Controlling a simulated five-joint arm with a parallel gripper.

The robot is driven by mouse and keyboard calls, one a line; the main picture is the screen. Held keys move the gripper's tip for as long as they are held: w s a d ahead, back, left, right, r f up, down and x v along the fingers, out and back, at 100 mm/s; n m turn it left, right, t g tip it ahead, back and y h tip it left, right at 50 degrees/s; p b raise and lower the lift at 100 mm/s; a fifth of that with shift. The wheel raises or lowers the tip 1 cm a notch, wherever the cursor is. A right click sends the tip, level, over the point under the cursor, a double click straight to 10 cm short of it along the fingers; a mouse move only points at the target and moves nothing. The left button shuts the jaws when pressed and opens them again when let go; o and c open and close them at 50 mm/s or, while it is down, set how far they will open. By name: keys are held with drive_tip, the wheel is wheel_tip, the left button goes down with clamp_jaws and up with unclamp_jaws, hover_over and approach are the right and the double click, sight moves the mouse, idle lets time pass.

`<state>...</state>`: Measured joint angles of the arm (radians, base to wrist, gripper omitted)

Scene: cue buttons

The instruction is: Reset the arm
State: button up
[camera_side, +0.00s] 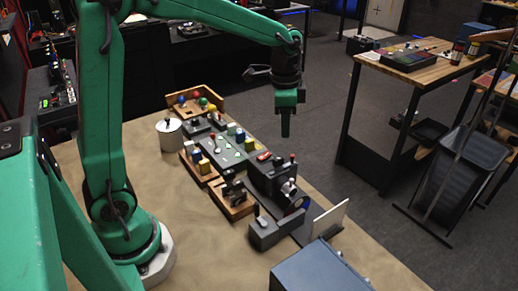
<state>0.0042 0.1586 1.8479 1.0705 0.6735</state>
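My green arm reaches from the left across the top of the picture. My gripper (286,128) points straight down below a dark wrist, in the air above the far right side of the group of devices on the table. It appears clear of everything. Its fingers look like one narrow block from this side, so I cannot tell whether they are open or shut. I see nothing hanging from it.
On the tan table (345,235) stand a white cylinder (170,134), a wooden tray with coloured balls (195,102), a grey shape board (222,150), a dark device with a red knob (272,178), a white upright panel (330,220) and a blue-grey box (318,272).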

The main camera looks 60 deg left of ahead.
drive_tip(key=s+r+n+t, duration=0.2)
drive_tip(key=s+n, duration=0.2)
drive_tip(key=s, duration=0.5)
drive_tip(key=s+r+n+t, duration=0.2)
drive_tip(key=s+n, duration=0.1)
drive_tip(key=s, duration=0.7)
drive_tip(key=shift+r+n+t, duration=0.3)
drive_tip(key=shift+n+t, duration=0.1)
